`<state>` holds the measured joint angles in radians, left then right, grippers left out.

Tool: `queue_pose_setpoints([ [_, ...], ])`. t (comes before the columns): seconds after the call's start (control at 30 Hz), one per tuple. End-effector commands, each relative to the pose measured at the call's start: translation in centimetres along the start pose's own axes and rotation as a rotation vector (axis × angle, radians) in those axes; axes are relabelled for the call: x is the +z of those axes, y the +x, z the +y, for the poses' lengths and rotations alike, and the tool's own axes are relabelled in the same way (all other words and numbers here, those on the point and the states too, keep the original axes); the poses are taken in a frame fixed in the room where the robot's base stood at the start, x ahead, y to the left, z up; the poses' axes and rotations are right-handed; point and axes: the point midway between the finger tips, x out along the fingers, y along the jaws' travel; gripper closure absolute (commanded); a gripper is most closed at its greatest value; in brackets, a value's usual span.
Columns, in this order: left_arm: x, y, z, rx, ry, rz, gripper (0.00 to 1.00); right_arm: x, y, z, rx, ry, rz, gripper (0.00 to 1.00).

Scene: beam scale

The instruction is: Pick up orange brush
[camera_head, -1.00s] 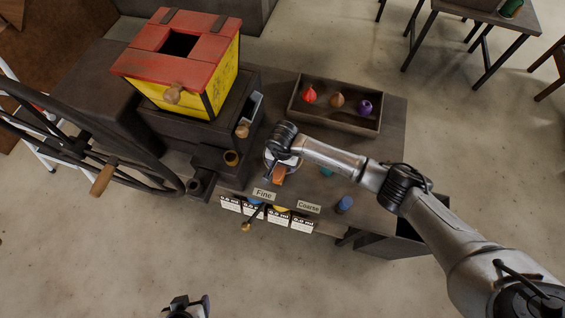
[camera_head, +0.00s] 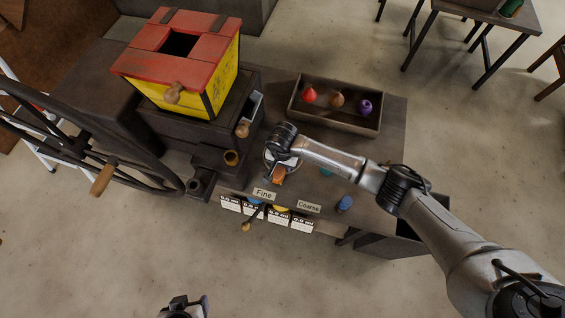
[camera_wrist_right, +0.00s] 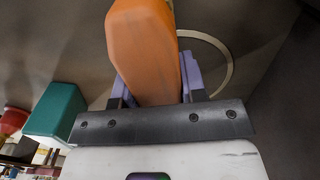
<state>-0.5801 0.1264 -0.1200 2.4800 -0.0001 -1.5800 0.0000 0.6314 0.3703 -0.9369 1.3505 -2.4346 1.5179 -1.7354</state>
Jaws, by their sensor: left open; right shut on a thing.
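The orange brush (camera_head: 278,174) is over the workbench, just behind the "Fine" label, in the head view. It fills the top middle of the right wrist view (camera_wrist_right: 145,45). My right gripper (camera_wrist_right: 155,82) is shut on it, with a purple-grey finger on each side. In the head view the right wrist hides most of that gripper. I cannot tell whether the brush still touches the bench. My left gripper (camera_head: 188,304) is open and empty at the bottom edge of the head view, away from the bench.
A teal object (camera_head: 326,172) and a blue one (camera_head: 345,203) stand on the bench near my right arm. An open tray (camera_head: 338,120) holds red, brown and purple items behind. A red-and-yellow hopper box (camera_head: 185,60) and a dark handwheel (camera_head: 100,150) stand to the left.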

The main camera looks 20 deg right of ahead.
Motion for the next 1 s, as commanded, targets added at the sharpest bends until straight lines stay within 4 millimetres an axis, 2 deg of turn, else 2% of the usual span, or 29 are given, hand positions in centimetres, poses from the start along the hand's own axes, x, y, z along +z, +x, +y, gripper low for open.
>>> queue_pose_setpoints([
  [0.37, -0.1, 0.0, 0.4, 0.009, -0.012, 0.002, 0.34, -0.1, -0.8, -0.1, -0.003, 0.0, 0.003, 0.9],
  [0.47, -0.1, 0.1, 0.4, 0.009, -0.012, 0.002, 0.34, -0.1, -1.9, -0.1, -0.003, -0.002, 0.003, 0.9],
  [0.6, 0.0, 0.3, 0.3, 0.008, -0.01, 0.002, 0.34, -0.2, -4.5, -0.1, -0.004, -0.002, 0.006, 0.9],
  [1.0, 0.1, 0.5, 0.0, -0.001, 0.001, 0.0, 0.34, 1.1, -8.5, 7.6, 0.0, -0.001, 0.003, 0.9],
])
